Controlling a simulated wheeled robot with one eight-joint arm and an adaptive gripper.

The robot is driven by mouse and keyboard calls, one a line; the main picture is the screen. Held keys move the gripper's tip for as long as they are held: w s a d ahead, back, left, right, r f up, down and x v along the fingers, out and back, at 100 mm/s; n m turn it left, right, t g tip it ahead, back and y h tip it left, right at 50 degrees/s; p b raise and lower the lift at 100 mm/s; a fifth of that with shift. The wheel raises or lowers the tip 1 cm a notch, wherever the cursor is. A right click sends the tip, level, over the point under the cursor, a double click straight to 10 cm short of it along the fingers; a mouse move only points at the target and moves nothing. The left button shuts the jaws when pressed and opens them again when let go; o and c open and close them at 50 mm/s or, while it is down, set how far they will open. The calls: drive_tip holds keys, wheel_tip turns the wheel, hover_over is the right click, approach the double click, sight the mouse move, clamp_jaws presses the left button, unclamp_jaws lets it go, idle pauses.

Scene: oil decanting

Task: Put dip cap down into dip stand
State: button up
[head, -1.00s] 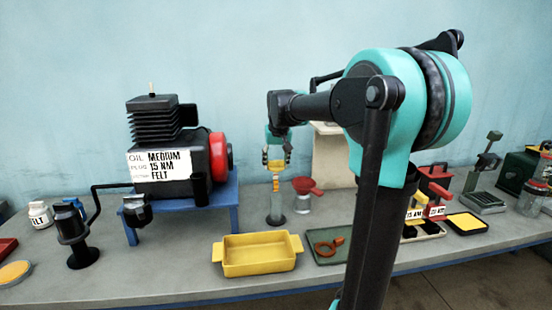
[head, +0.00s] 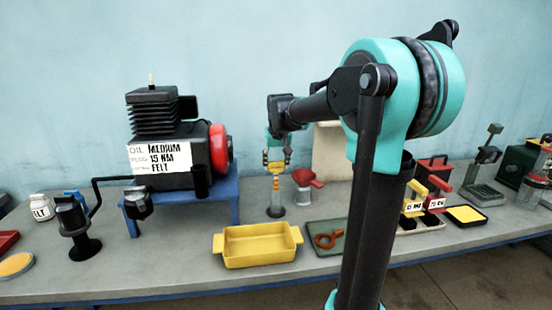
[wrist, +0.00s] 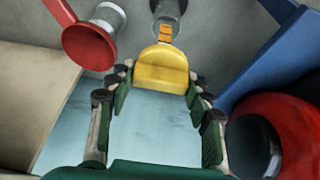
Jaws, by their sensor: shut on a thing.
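The dip cap (head: 275,167) is yellow, with an orange stick below it. My gripper (head: 276,160) is shut on the cap from above, and the cap is roughly upright. The dip stand (head: 275,210) is a grey tube on a dark round base, directly under the cap. The lower stick overlaps the tube, apparently inside it; a short orange part shows above. In the wrist view the cap (wrist: 161,70) sits between my fingertips (wrist: 160,78), with the stand (wrist: 168,10) beyond it. The cap looks apart from the stand's top.
A red funnel (head: 307,178) on a clear holder stands close right of the stand. The compressor (head: 165,155) on its blue bench (head: 230,205) is to the left. A yellow tray (head: 257,248) and a green tray (head: 327,246) with an orange ring lie in front.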

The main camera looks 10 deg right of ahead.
sight(276, 181)
drive_tip(key=shift+f, duration=2.7)
drive_tip(key=shift+f, duration=1.15)
drive_tip(key=o, duration=1.5)
drive_tip(key=v, duration=1.2)
